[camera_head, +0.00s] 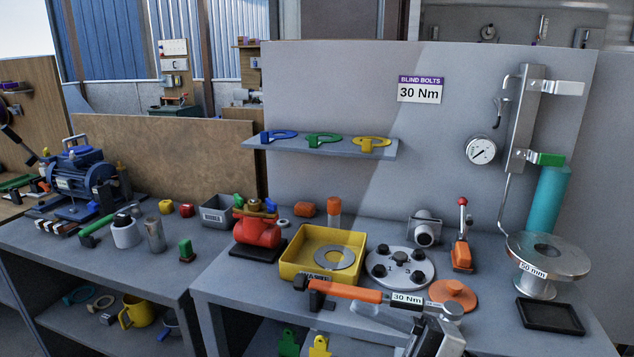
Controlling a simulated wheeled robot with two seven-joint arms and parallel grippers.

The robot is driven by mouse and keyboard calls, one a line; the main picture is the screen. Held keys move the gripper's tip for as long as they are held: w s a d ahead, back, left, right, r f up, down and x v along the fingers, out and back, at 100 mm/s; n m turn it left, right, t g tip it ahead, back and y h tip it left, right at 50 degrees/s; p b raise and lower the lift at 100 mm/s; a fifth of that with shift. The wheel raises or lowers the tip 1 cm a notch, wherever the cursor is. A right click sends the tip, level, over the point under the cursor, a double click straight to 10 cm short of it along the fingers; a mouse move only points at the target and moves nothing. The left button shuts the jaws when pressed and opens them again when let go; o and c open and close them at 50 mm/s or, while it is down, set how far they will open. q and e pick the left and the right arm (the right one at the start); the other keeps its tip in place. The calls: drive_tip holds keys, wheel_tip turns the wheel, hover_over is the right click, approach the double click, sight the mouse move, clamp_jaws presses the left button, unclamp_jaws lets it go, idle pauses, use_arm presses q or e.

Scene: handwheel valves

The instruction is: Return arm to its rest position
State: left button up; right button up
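A grey metallic arm end, which I take to be my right gripper (435,320), comes in from the bottom edge right of centre. It is at the right end of an orange torque wrench (345,290) labelled 30 Nm, near the bench's front edge. The fingers overlap the wrench's grey end, and I cannot tell whether they are closed on it. My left gripper is not in view. A red valve (258,232) with a handwheel on top stands on a dark base at the bench's left.
A yellow tray (292,272) holds a metal ring. Beside it are a round bolted flange (415,275), an orange disc (456,294), a 50 mm flange stand (547,262) and a black tray (550,317). A backboard (440,140) with a shelf (335,147) stands behind.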

drive_tip(key=d+f+m+t+h, duration=0.45)
drive_tip(key=f+m+h, duration=0.25)
drive_tip(key=m, duration=0.3)
drive_tip(key=d+f+m+t+h, duration=0.3)
drive_tip(key=f+m+t+h, duration=0.3)
drive_tip(key=m, duration=0.5)
drive_tip(key=s+d+f+m+g+h, duration=0.1)
drive_tip(key=s+f+m+g+h, duration=0.3)
drive_tip(key=s+f, duration=0.5)
wheel_tip(320, 180, down, 4)
drive_tip(key=shift+s+m+g, duration=0.15)
drive_tip(key=shift+m+g, duration=0.25)
drive_tip(key=shift+g, duration=0.45)
drive_tip(key=shift+d, duration=0.1)
